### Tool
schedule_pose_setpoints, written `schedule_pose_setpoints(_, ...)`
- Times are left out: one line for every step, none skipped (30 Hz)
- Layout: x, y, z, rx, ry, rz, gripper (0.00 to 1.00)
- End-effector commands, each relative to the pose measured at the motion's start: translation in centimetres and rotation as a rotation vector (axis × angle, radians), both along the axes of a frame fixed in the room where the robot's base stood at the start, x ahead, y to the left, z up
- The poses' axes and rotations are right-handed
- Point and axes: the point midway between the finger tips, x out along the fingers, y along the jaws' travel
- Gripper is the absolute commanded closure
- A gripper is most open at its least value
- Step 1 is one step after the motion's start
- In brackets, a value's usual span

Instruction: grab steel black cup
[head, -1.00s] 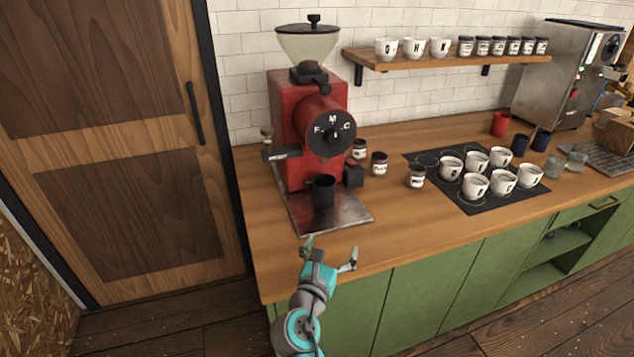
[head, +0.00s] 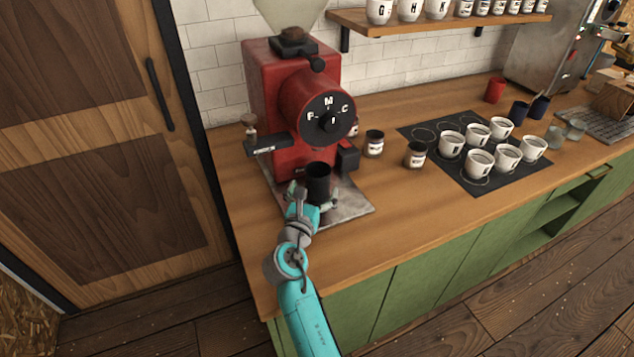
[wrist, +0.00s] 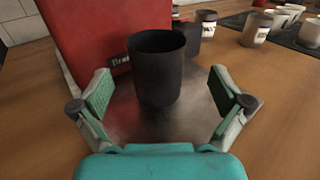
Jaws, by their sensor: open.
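The black steel cup (head: 318,180) stands upright on the metal base plate (head: 350,205) of the red grinder. In the wrist view the cup (wrist: 156,72) is centred, just ahead of and between the spread fingers. My gripper (head: 312,196) is open and empty at the front of the cup. In the wrist view the two green-padded fingers of my gripper (wrist: 165,98) are wide apart, one on each side, with visible gaps to the cup. In the head view my gripper hides the cup's lower part.
The red grinder (head: 272,82) stands right behind the cup. Small dark jars (head: 374,144) stand to its right. Several white cups (head: 480,162) sit on a black mat (head: 512,182) further right. The wooden counter's front strip (head: 390,215) is clear.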

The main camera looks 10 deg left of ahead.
Motion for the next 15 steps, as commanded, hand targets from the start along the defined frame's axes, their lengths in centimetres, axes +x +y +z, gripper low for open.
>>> schedule_pose_setpoints(0.3, 0.0, 0.0, 0.000, 0.000, 0.000, 0.00)
schedule_pose_setpoints(0.4, 0.0, 0.0, 0.000, 0.000, 0.000, 0.00)
schedule_pose_setpoints(0.6, 0.0, 0.0, 0.000, 0.000, 0.000, 0.00)
schedule_pose_setpoints(0.8, 0.0, 0.1, 0.000, 0.000, 0.000, 0.00)
schedule_pose_setpoints(1.1, 0.0, 0.2, 0.000, -0.001, 0.001, 0.00)
schedule_pose_setpoints(1.6, 0.1, 0.3, 0.000, -0.001, 0.000, 0.00)
schedule_pose_setpoints(2.0, 0.1, 0.3, 0.000, 0.000, 0.000, 0.00)
schedule_pose_setpoints(2.5, 0.1, 0.4, 0.000, -0.001, 0.000, 0.00)
schedule_pose_setpoints(3.1, 0.1, 0.5, 0.000, 0.000, -0.001, 0.00)
schedule_pose_setpoints(3.5, 0.1, 0.6, -0.001, 0.000, -0.001, 0.00)
schedule_pose_setpoints(3.9, 0.1, 0.6, -0.001, 0.000, -0.001, 0.00)
schedule_pose_setpoints(4.4, 0.1, 0.6, -0.001, 0.000, 0.000, 0.00)
schedule_pose_setpoints(4.7, 0.1, 0.6, -0.001, 0.000, 0.000, 0.00)
schedule_pose_setpoints(5.0, 0.1, 0.5, -0.001, 0.000, 0.000, 0.00)
schedule_pose_setpoints(5.3, 0.1, 0.5, -0.001, 0.001, 0.000, 0.00)
